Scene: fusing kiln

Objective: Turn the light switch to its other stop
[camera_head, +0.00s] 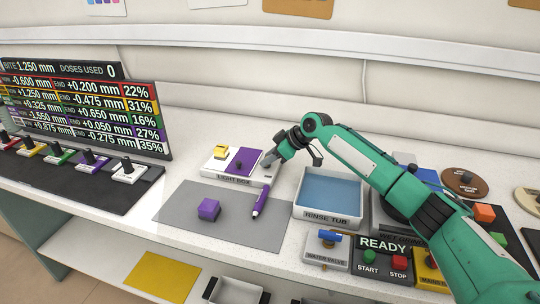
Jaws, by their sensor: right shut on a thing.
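The light box (234,181) is a low white box behind the grey mat. A yellow block (221,152) and a purple sheet (243,158) are on its top, with a small dark piece (239,166) on the purple. My right gripper (268,160) reaches down to the right end of the light box. It is shut on the light switch there, which its fingers hide, so I cannot tell which way the switch points. My left gripper is not in view.
A purple pen (261,200) and purple block (208,209) lie on the grey mat (180,208). The rinse tub (333,217) stands right of the gripper, below my arm. A water valve (328,240) and start and stop buttons (370,257) are in front.

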